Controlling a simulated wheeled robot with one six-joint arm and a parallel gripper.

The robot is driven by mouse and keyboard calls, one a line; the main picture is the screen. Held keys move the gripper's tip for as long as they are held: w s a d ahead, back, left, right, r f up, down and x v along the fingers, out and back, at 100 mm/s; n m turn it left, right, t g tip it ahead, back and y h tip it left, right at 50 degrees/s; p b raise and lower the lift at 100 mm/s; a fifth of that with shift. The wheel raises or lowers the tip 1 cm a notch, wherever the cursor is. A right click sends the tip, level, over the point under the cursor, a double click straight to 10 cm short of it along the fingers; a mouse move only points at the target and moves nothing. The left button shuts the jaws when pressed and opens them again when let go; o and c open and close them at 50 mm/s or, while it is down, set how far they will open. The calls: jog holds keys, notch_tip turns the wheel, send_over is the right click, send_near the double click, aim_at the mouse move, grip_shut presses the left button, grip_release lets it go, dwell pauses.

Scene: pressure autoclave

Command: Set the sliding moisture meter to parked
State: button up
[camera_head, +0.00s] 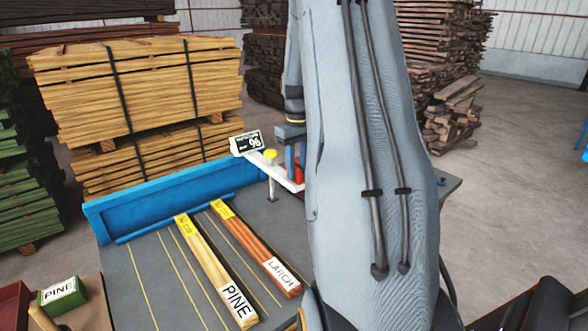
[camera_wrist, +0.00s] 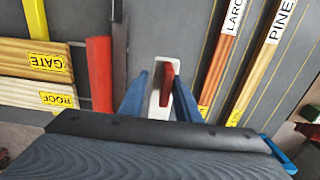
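The moisture meter shows in the head view as a display box (camera_head: 247,142) reading 96, with a white arm (camera_head: 271,170) and a yellow knob over the grey bench. A white piece with a red handle (camera_wrist: 167,85) shows in the wrist view, probably part of the meter. My gripper (camera_wrist: 159,76) points down at it with its blue fingers apart, one on each side of the handle. A gap shows left of the handle; contact on the right is unclear. In the head view my arm hides most of the gripper and the right part of the meter.
Boards marked PINE (camera_head: 215,270) and LARCH (camera_head: 255,250) lie on the bench, beside a blue back rail (camera_head: 165,200). In the wrist view, boards marked GATE (camera_wrist: 35,60) and ROOF (camera_wrist: 35,103) and a red bar (camera_wrist: 100,75) lie left. Timber stacks (camera_head: 140,90) stand behind.

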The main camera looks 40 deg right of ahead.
jog(key=shift+w+a, duration=0.1)
jog(key=shift+a, duration=0.1)
jog(key=shift+w+r, duration=0.1)
jog(key=shift+r, duration=0.4)
notch_tip(320, 180, up, 7)
jog(key=shift+f+b, duration=0.1)
jog(key=shift+b, duration=1.15)
jog(key=s+a+f, duration=0.2)
jog(key=a+f, duration=0.1)
jog(key=a, duration=0.7)
jog(key=s+a+f, duration=0.2)
jog(key=a+f, duration=0.1)
jog(key=a, duration=0.8)
jog(key=s+a+f+t+b, duration=0.1)
jog(key=s+a+f, duration=0.5)
jog(key=s+a, duration=0.5)
jog(key=shift+s+a, duration=0.15)
jog(key=shift+a, duration=0.95)
